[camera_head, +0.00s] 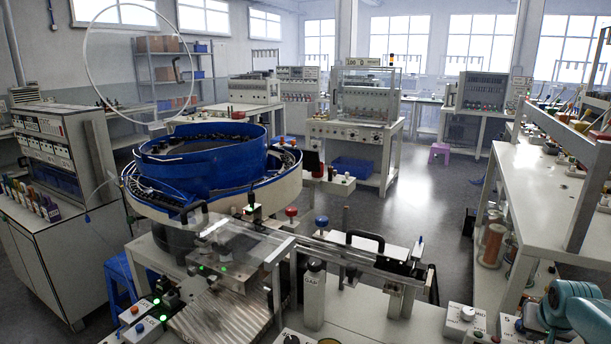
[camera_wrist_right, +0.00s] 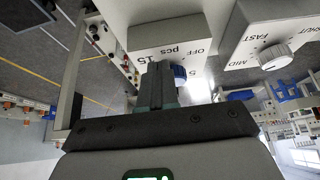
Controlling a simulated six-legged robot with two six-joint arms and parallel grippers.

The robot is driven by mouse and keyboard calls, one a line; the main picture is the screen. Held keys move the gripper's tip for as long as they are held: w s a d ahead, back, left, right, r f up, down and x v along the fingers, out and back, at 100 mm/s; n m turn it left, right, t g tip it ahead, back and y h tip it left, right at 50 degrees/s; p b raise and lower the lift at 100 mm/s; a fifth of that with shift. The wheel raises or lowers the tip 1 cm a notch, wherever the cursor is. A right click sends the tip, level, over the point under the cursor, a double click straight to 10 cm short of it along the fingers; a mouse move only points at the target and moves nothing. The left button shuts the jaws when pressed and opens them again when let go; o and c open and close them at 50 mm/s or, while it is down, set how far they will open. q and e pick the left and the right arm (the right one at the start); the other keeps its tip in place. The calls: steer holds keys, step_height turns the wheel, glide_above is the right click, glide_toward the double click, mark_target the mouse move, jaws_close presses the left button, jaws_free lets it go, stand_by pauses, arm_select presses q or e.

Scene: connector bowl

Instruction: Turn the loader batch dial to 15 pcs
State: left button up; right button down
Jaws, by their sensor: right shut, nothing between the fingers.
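The batch dial box in the right wrist view is a white block (camera_wrist_right: 165,38) with the marks OFF, pcs, 15 and 5 on its face. A blue knob (camera_wrist_right: 180,72) shows at this face, close to the 5 mark and partly hidden by my fingers; I cannot tell where it points. My right gripper (camera_wrist_right: 157,82) is shut and empty, its fingers together just left of the visible blue part. I cannot tell whether they touch it. In the head view my right gripper (camera_head: 530,322) is at the bottom right by the dial box (camera_head: 507,327). My left gripper is not in view.
A second white box (camera_head: 464,320) with a pale knob, marked MID and FAST, stands to the left; its knob (camera_wrist_right: 273,57) also shows in the wrist view. The blue bowl feeder (camera_head: 200,165) and clear-covered track stand further left. A long workbench (camera_head: 535,185) is at the right.

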steer(key=shift+w, duration=0.1)
steer(key=shift+w+a+r, duration=0.1)
steer(key=shift+w+a, duration=0.15)
steer(key=shift+a, duration=0.35)
stand_by(0.3)
steer(key=shift+s+b, duration=0.15)
steer(key=shift+b, duration=0.35)
steer(key=shift+s+a, duration=0.1)
steer(key=shift+s, duration=0.05)
steer(key=shift+s+a, duration=0.1)
step_height(320, 180, up, 6)
steer(key=p, duration=0.4)
steer(key=shift+p, duration=0.3)
